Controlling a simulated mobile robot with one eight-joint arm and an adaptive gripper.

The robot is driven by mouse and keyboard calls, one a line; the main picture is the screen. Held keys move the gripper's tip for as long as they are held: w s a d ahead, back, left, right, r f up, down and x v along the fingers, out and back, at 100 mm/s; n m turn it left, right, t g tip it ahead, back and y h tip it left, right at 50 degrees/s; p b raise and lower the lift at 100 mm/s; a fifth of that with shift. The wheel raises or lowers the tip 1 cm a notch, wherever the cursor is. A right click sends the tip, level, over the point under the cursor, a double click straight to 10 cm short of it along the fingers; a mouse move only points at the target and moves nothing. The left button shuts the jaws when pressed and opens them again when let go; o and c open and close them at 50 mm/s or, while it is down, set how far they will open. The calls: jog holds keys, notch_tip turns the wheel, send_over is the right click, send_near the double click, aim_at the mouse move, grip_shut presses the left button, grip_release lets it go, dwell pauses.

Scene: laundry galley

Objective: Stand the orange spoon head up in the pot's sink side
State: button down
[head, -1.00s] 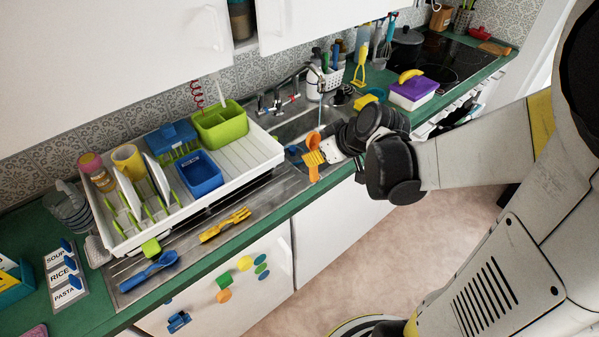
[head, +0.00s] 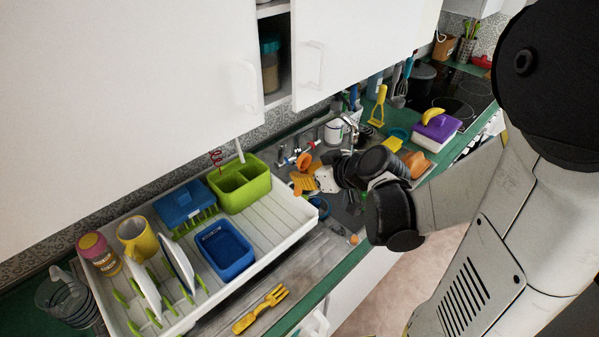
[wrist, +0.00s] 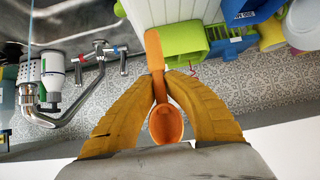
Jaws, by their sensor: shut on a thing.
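The orange spoon (wrist: 166,124) is held between the orange-yellow fingers of my gripper (wrist: 160,80). In the wrist view its bowl is near the palm and its handle extends out past the fingertips. In the head view the spoon's bowl (head: 305,161) shows above the fingers of my gripper (head: 301,183), over the sink. The green pot (head: 238,196), with two compartments, stands at the back right of the white drainer. My gripper is to the right of the pot and apart from it. The pot also shows in the wrist view (wrist: 185,42), beyond the handle; its compartments are hard to tell there.
The white dish drainer (head: 290,232) holds a blue tub (head: 224,250), plates and a yellow mug (head: 137,240). A tap (head: 350,124) stands behind the sink. A yellow fork (head: 262,309) lies on the drainboard. Wall cabinets (head: 150,75) hang above.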

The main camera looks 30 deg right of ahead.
jog(key=shift+w+a+b, duration=0.65)
jog(key=shift+w+a, duration=0.7)
jog(key=shift+w, duration=2.75)
jog(key=shift+w+a+b, duration=0.65)
jog(key=shift+w+a, duration=0.7)
jog(key=shift+w, duration=2.75)
notch_tip(320, 180, down, 6)
jog(key=b, duration=0.5)
jog(key=shift+s+f, duration=0.1)
jog(key=shift+f, duration=0.1)
jog(key=shift+f+b, duration=1)
jog(key=shift+b, duration=0.15)
jog(key=c, duration=1.5)
grip_release()
jog(key=shift+d, duration=0.1)
jog(key=p+v, duration=0.4)
jog(key=v, duration=0.5)
